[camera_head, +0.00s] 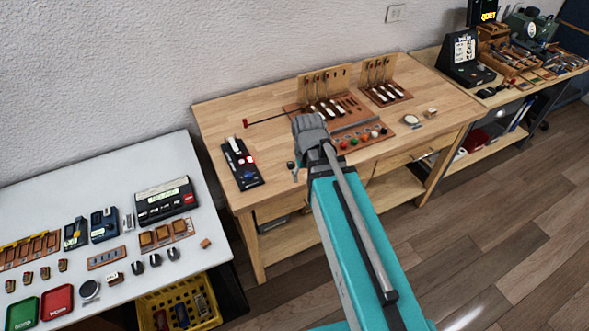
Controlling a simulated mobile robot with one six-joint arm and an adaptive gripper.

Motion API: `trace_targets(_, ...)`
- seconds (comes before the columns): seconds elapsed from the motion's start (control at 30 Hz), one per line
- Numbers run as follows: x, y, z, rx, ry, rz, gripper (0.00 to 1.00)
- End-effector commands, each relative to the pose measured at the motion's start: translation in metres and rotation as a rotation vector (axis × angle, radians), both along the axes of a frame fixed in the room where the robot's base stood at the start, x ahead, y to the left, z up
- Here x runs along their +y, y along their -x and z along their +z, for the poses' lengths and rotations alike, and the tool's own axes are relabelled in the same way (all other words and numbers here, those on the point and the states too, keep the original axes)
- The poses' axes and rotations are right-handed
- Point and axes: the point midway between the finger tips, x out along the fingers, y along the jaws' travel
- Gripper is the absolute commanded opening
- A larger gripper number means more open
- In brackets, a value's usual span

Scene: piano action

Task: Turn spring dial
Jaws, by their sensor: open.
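I cannot tell for certain which part is the spring dial.
A round pale disc (411,119) and a small block lie at the bench's right. A white table (85,185) with devices and trays stands at left, a yellow crate (180,307) below it. Another bench (520,75) stands at the far right. Wooden floor is free in front.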

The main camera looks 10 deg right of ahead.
Motion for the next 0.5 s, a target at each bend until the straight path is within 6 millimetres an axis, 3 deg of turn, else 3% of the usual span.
trace_targets(0.2,-0.016,0.023,-0.004,0.000,0.000,-0.073,0.77)
trace_targets(0.5,-0.026,0.035,-0.006,0.000,0.000,-0.118,0.77)
